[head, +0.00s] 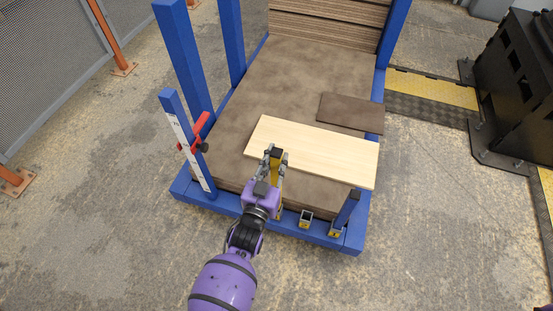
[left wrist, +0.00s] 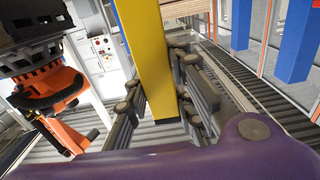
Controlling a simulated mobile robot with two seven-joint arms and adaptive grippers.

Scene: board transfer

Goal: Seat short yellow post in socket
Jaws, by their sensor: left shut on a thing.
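My left gripper (head: 273,165) is over the near edge of the blue-framed pallet, shut on the short yellow post (head: 275,174). In the head view my gripper and wrist hide much of the post. Whether the post touches any socket cannot be told. My right gripper is not in view.
A pale wooden board (head: 330,153) and a smaller dark board (head: 351,113) lie on the brown board stack (head: 285,85). A short blue post (head: 347,208) stands at the right front corner. A scaled blue post (head: 187,140) with a red clamp stands at left.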

